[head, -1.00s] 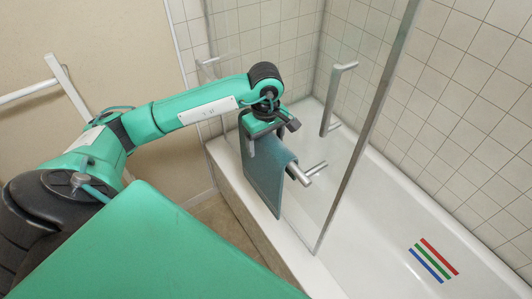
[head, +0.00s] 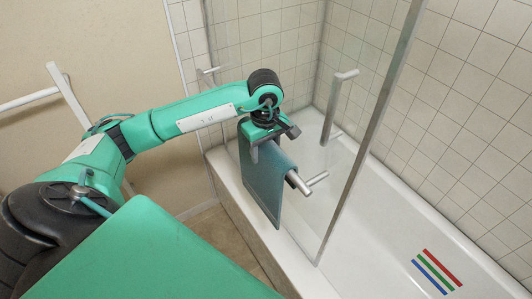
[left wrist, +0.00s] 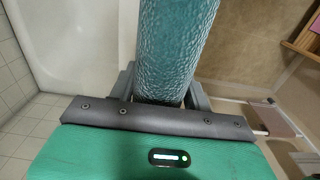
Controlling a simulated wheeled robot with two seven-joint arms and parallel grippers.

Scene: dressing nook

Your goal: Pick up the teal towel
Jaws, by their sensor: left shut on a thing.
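The teal towel (head: 264,188) hangs folded over a metal rail (head: 299,184) on the glass screen of the bath. My left gripper (head: 268,143) is above the rail, pointing down, with its fingers shut on the upper part of the towel. The left wrist view shows the towel (left wrist: 175,45) running between the two grey fingers (left wrist: 163,92), with a rough, pebbled weave. The towel's far side is hidden in the head view. My right gripper is not in view.
The glass screen has an upright metal edge (head: 362,150) just right of the towel. The white bathtub (head: 400,225) lies behind it, with red, green and blue stripes (head: 436,271) inside. A metal grab handle (head: 335,105) and a white wall rail (head: 28,97) also show.

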